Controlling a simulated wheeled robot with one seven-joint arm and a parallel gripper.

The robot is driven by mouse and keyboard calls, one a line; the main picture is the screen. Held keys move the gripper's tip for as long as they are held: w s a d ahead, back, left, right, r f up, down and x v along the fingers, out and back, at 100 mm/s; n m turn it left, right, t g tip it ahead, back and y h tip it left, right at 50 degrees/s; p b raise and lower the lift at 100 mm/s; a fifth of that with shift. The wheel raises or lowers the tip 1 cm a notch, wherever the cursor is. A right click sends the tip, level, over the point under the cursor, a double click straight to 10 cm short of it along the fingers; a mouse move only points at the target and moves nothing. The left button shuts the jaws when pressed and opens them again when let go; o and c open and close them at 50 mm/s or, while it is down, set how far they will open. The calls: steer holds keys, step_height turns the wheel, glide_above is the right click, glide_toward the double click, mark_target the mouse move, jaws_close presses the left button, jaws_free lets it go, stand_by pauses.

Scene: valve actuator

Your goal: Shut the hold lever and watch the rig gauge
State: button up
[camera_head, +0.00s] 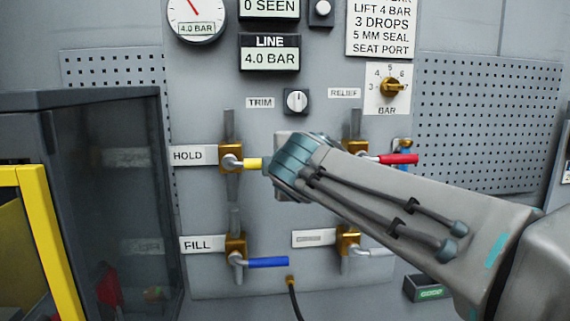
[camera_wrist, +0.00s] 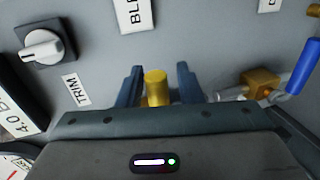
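The hold lever (camera_head: 253,164) has a yellow handle that lies level, pointing right from its brass valve beside the HOLD label (camera_head: 188,156). My gripper (camera_wrist: 158,88) is at the handle's end; in the head view my wrist hides its fingers. In the wrist view the yellow handle (camera_wrist: 156,87) stands between the two dark fingers, with a narrow gap showing at the right finger. The fingers look open around it; contact on the left side is unclear. The round gauge (camera_head: 195,14) at top left has a red needle and reads 4.0 BAR.
The LINE display (camera_head: 269,56) reads 4.0 BAR. The blue fill lever (camera_head: 267,263) sits below, and a red lever (camera_head: 398,159) is at right, partly behind my arm. A TRIM knob (camera_head: 296,101) is above. A dark glazed cabinet (camera_head: 110,200) stands at left.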

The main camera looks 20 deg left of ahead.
stand_by(0.3)
steer(key=shift+s+d+r, duration=0.15)
steer(key=shift+s, duration=0.1)
steer(key=v, duration=1.3)
steer(key=shift+p, duration=0.35)
steer(key=w+d+f+m+g+h+p, duration=0.2)
steer(key=d+f+m+h, duration=0.2)
steer(key=d+f+m, duration=0.55)
steer(key=w+d+f+m+g+h+p, duration=0.2)
steer(key=d+f+m+h, duration=0.35)
steer(key=d, duration=0.75)
steer(key=s+d+f+m+g+y+p, duration=0.1)
steer(key=s+d+f+m+g+p, duration=0.1)
steer(key=s+d+f+m+g, duration=0.4)
steer(key=s+d+f+m, duration=0.3)
steer(key=s+d+f, duration=0.2)
steer(key=f, duration=0.2)
steer(key=shift+s+d+f+p, duration=0.2)
steer(key=shift+s+d+p, duration=0.05)
steer(key=shift+p, duration=0.05)
